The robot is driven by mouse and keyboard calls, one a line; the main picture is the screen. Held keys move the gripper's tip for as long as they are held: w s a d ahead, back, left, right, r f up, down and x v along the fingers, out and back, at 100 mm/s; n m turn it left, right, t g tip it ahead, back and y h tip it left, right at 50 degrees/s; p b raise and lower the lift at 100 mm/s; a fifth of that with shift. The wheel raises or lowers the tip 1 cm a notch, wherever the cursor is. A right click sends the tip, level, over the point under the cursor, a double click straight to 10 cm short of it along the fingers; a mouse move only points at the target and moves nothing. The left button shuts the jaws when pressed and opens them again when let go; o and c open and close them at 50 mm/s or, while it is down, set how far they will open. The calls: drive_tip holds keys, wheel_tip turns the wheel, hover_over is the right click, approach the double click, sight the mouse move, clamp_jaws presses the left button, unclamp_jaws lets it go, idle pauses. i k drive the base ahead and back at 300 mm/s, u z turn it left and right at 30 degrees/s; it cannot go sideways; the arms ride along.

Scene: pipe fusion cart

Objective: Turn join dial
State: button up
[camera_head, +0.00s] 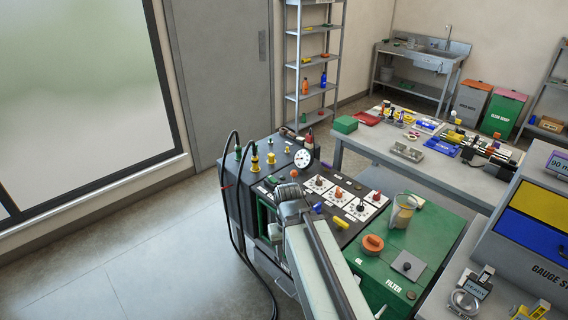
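The fusion cart (243,205) stands in the middle with a sloped dark control panel on top. Several small dials sit on white plates there, among them a dark dial (318,182), an orange-red dial (339,192) and a black dial (361,206). Their labels are too small to read, so I cannot tell which is the join dial. My arm reaches up from the bottom, and my gripper (287,193) is over the left front part of the panel, left of the dials. Its fingers are hard to make out, and it hides part of the panel.
A round pressure gauge (303,158) and yellow fittings (271,158) stand behind the panel. Black hoses (237,240) hang at the cart's left. A green tank top with an orange cap (372,244) and a clear jug (403,211) lies right. Open floor (130,255) is left.

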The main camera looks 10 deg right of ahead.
sight(318, 180)
drive_tip(key=u, duration=0.3)
drive_tip(key=i, duration=1)
drive_tip(key=u, duration=0.2)
